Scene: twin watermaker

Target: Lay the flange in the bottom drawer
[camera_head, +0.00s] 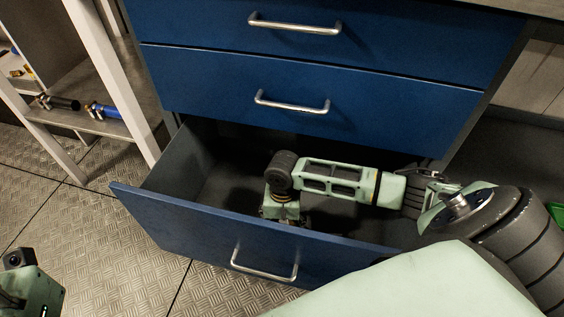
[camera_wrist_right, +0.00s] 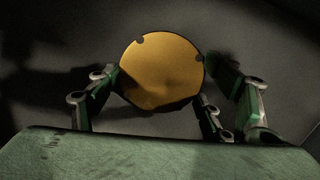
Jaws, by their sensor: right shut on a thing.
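The bottom drawer (camera_head: 165,207) is pulled open under the blue cabinet. My right arm reaches into it, and my right gripper (camera_head: 285,221) points down inside, partly hidden by the drawer front. In the right wrist view the flange (camera_wrist_right: 160,70) is a round golden disc with small notches in its edge. It sits between the fingers of my right gripper (camera_wrist_right: 162,98), which is shut on it, over the dark grey drawer floor. The head view does not show the flange. Part of my left gripper (camera_head: 25,280) shows at the lower left edge; its fingers are not clear.
Two upper drawers, the top one (camera_head: 200,25) and the middle one (camera_head: 210,85), are closed. A shelf (camera_head: 105,122) at the left holds a blue cylinder (camera_head: 102,110) and a black one (camera_head: 63,103). The drawer's left part looks empty. The metal floor (camera_head: 90,250) at left is clear.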

